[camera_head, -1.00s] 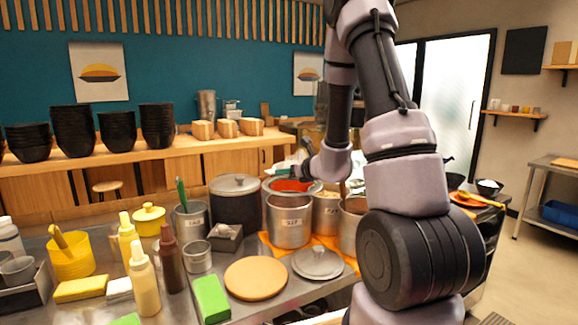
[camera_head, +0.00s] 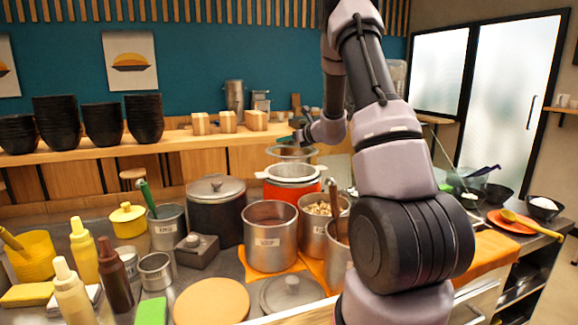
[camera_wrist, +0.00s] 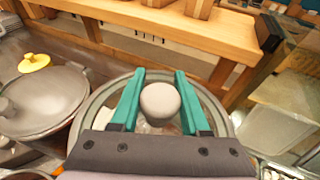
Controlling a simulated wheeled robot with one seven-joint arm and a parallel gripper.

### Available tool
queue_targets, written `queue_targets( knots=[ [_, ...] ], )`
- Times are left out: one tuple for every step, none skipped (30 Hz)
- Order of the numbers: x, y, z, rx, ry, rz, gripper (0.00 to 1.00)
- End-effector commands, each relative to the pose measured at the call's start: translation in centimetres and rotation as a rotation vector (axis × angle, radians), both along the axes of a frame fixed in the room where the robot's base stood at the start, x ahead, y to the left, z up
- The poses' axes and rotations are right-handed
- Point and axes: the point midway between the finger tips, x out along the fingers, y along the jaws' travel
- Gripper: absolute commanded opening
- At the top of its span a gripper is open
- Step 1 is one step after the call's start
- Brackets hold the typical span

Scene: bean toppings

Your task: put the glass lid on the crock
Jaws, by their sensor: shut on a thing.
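The glass lid (camera_head: 279,153) has a grey rim and a pale round knob (camera_wrist: 160,101). My gripper (camera_wrist: 160,74) is shut on the knob, with one teal finger on each side; it also shows in the head view (camera_head: 299,138). The red crock (camera_head: 313,186) with a pale rim stands behind the steel pots. The lid appears above and slightly behind the crock's rim in the head view, with a gap. The crock's lower front is hidden by pots. In the wrist view the lid (camera_wrist: 96,103) covers what lies below.
A dark pot with a grey lid (camera_head: 216,190) stands left of the crock. Steel containers (camera_head: 270,240) crowd its front. A wooden counter (camera_head: 190,140) runs behind. Black bowls (camera_head: 498,193) and an orange plate (camera_head: 508,224) lie to the right.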

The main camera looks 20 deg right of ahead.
Motion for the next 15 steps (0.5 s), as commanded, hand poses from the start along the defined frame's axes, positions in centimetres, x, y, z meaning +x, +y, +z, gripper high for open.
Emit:
queue_targets(
  knots=[
    [0.0,0.0,-1.3,0.001,0.005,0.000,0.00],
    [0.0,0.0,-1.7,0.003,0.003,-0.001,0.00],
    [0.0,0.0,-2.3,0.002,0.002,-0.001,0.00],
    [0.0,0.0,-2.7,0.002,0.003,-0.002,0.00],
    [0.0,0.0,-3.0,0.001,0.001,0.000,0.00],
    [0.0,0.0,-3.3,0.001,-0.001,0.000,0.00],
    [0.0,0.0,-3.5,0.001,-0.001,0.000,0.00],
    [0.0,0.0,-3.7,0.001,-0.001,0.000,0.00],
    [0.0,0.0,-4.0,0.001,-0.001,0.000,0.00],
    [0.0,0.0,-4.2,0.001,0.000,0.000,0.00],
    [0.0,0.0,-4.6,0.001,0.000,0.000,0.00],
    [0.0,0.0,-5.1,0.001,0.001,-0.002,0.00],
    [0.0,0.0,-5.6,0.003,0.001,-0.001,0.00],
    [0.0,0.0,-6.1,0.002,0.002,-0.001,0.00],
    [0.0,0.1,-6.6,0.002,0.002,-0.001,0.00]
  ],
)
